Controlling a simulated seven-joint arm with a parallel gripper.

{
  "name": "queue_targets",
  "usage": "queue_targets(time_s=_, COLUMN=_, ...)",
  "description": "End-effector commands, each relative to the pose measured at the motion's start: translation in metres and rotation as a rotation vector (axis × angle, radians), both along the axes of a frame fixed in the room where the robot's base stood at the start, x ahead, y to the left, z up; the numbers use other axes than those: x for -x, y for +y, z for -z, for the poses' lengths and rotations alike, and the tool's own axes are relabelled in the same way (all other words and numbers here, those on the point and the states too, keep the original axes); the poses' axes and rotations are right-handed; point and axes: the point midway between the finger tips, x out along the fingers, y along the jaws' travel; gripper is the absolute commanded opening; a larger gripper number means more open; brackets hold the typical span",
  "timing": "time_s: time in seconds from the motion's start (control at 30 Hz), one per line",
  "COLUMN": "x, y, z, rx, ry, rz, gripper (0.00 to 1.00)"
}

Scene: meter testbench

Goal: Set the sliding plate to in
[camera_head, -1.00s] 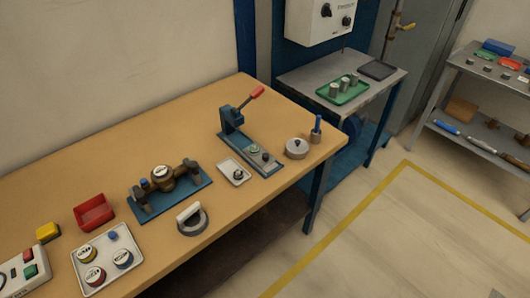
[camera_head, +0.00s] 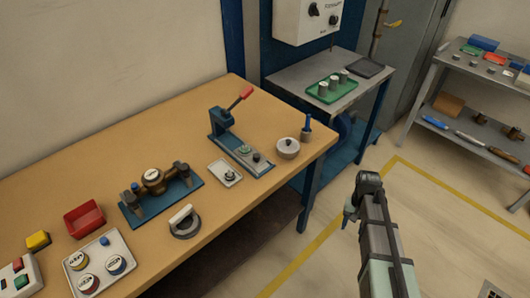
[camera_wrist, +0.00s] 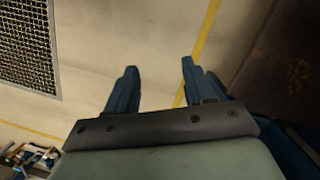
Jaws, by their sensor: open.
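A blue lever press (camera_head: 222,122) with a red handle stands on the workbench. A grey sliding plate (camera_head: 251,163) appears to lie along its base, with a small greenish disc and a dark knob on it; its exact position is too small to tell. My gripper (camera_head: 351,212) is over the floor to the right of the bench, well apart from the press. In the wrist view my gripper (camera_wrist: 159,66) shows two spread blue fingers with nothing between them. The press is not recognisable in the wrist view.
A small tray (camera_head: 225,173), a round grey pot (camera_head: 287,149) and a blue-handled tool (camera_head: 306,129) stand close around the press. A valve fixture (camera_head: 158,188) and a ring with a white handle (camera_head: 184,222) are further left. The floor (camera_head: 330,265) beside the bench is clear.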

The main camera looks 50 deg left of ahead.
Motion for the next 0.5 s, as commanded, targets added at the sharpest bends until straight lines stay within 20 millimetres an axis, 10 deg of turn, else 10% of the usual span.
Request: queue_targets(time_s=0.5, x=0.021, y=0.194, z=-0.174, rx=-0.086, ry=-0.113, rz=-0.175, gripper=0.53)
